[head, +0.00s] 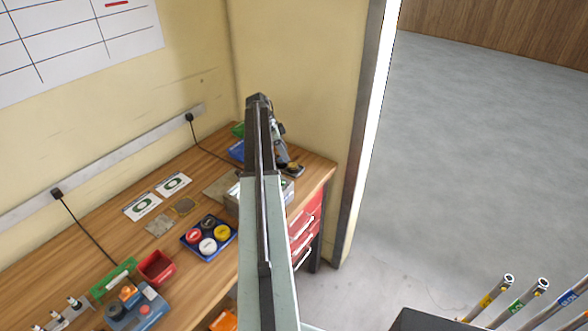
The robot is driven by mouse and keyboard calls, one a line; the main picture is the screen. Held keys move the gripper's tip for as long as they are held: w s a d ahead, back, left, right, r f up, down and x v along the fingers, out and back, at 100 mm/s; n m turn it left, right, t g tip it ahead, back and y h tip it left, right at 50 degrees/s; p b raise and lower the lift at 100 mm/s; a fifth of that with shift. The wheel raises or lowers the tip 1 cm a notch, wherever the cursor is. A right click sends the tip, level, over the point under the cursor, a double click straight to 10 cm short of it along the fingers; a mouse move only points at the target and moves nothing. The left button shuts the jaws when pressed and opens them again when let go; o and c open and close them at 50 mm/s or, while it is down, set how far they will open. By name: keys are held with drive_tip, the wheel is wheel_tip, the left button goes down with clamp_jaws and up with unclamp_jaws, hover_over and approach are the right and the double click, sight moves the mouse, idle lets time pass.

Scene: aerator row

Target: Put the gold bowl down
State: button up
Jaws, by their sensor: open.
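My arm reaches forward over the wooden workbench (190,265) in the head view. My gripper (290,168) hangs beyond the arm near the bench's right end, small and partly hidden by the arm. It is open. I cannot make out a gold bowl; the arm covers part of the bench. A small flat gold-brown square (184,206) lies on the bench, but it does not look like a bowl.
On the bench are a blue tray (186,240) with coloured round pieces, a red bin (156,267), two white cards (142,206) and a blue device (137,311). Red drawers (304,228) stand beneath the right end. A wall and door frame (359,130) stand close right; open floor (480,150) lies beyond.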

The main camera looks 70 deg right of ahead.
sight(293, 165)
drive_tip(key=b+x, duration=0.6)
drive_tip(key=x, duration=0.1)
drive_tip(key=shift+s+f, duration=0.25)
drive_tip(key=shift+f, duration=0.05)
drive_tip(key=shift+r, duration=0.2)
clamp_jaws()
wheel_tip(293, 165, up, 10)
drive_tip(key=p, duration=1)
drive_tip(key=shift+r, duration=0.2)
